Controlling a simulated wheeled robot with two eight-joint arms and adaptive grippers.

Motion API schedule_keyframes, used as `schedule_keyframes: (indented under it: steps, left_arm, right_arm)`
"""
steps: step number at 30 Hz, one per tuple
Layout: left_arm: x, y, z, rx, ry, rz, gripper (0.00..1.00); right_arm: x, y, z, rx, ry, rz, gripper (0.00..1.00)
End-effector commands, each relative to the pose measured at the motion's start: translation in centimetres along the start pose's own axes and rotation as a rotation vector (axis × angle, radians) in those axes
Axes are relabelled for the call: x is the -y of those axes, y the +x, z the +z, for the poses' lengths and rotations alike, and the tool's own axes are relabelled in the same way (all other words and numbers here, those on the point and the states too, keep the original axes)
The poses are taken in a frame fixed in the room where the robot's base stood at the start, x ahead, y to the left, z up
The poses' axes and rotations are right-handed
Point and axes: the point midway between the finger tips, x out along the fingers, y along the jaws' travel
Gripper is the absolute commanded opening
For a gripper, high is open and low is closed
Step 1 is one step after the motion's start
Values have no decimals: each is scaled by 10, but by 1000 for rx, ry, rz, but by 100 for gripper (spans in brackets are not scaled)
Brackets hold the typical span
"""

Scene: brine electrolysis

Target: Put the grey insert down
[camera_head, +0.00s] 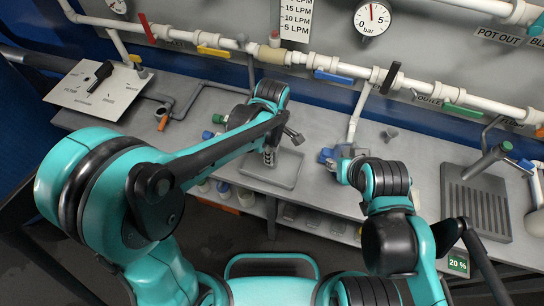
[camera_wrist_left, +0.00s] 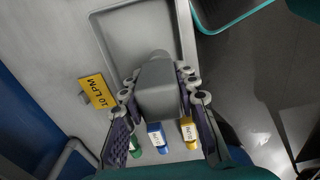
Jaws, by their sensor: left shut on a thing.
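The grey insert (camera_wrist_left: 157,90) is a blocky piece with a rounded end, seen in the left wrist view. My left gripper (camera_wrist_left: 159,88) is shut on it, a finger on each side. The shallow grey tray (camera_wrist_left: 190,40) lies beyond the insert in that view. In the head view my left gripper (camera_head: 268,152) is over the tray (camera_head: 287,182) on the bench; the insert is too small there to make out clearly. I cannot tell whether the insert touches the tray. My right gripper (camera_head: 337,160) is near small blue parts (camera_head: 326,155); its fingers are unclear.
A yellow 10 LPM tag (camera_wrist_left: 97,91) lies beside the tray. Green, blue (camera_wrist_left: 157,136) and yellow labelled items show below the left fingers. White pipes (camera_head: 350,70) with coloured valve handles run along the back. A ribbed drain tray (camera_head: 477,205) is at right. The bench between is mostly clear.

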Motion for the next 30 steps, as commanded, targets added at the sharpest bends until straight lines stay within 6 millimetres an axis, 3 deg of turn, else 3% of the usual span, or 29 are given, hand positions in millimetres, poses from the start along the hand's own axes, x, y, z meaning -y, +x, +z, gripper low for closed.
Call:
schedule_keyframes:
  steps: [3, 7, 11, 18, 29, 30]
  left_arm:
    - [-20, 15, -8, 0, 0, 0, 0]
    - [-29, 19, -11, 0, 1, 0, 0]
    - [-31, 28, -12, 0, 1, 0, 0]
    - [-30, 61, -12, 0, 1, 0, 0]
    - [-30, 63, -11, 0, 1, 0, 0]
    - [-30, 63, -11, 0, 1, 0, 35]
  right_arm:
    - [0, 8, 5, 0, 0, 0, 40]
    - [0, 9, 6, 0, 0, 0, 40]
    - [0, 12, 9, 0, 0, 0, 40]
    - [0, 25, 18, 0, 0, 0, 40]
    - [0, 26, 19, 0, 0, 0, 40]
    - [0, 26, 19, 0, 0, 0, 40]
